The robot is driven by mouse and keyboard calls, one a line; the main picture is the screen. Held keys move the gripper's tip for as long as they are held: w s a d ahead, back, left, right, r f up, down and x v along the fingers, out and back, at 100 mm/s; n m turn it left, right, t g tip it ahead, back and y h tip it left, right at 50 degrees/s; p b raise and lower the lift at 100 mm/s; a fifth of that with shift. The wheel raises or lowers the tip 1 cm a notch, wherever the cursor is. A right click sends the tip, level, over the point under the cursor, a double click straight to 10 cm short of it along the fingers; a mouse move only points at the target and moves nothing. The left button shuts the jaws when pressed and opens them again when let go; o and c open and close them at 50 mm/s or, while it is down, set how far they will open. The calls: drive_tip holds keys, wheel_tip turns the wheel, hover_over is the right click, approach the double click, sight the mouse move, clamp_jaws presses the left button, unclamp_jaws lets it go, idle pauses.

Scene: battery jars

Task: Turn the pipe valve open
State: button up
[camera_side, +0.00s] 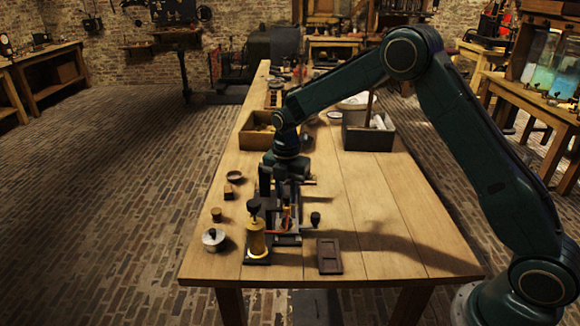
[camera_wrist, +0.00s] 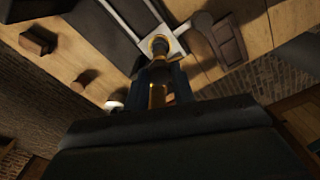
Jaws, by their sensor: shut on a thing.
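My gripper (camera_side: 273,188) points down over a dark apparatus (camera_side: 285,238) on the wooden bench. In the wrist view, the fingers of my gripper (camera_wrist: 158,88) are closed on either side of a slim brass part (camera_wrist: 157,72), which I take to be the pipe valve. Its round top shows beyond the fingers, and its lower part is hidden by the gripper body. In the side view, the fingers and apparatus overlap, so the grip itself is hidden. I cannot tell how far the valve is turned.
A brass cylinder with a black knob (camera_side: 256,238) stands at the apparatus's front. Small pots and blocks (camera_side: 214,238) lie to its left. A dark flat tray (camera_side: 329,256) lies to the right. Boxes (camera_side: 368,138) stand behind. The bench's right side is clear.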

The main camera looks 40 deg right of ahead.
sight(287, 195)
drive_tip(key=m, duration=0.4)
drive_tip(key=shift+m, duration=0.3)
drive_tip(key=m, duration=0.3)
drive_tip(key=shift+m, duration=0.3)
drive_tip(key=m, duration=0.3)
drive_tip(key=shift+m, duration=2.1)
drive_tip(key=o, duration=1)
drive_tip(key=shift+r, duration=0.1)
wheel_tip(287, 195, up, 14)
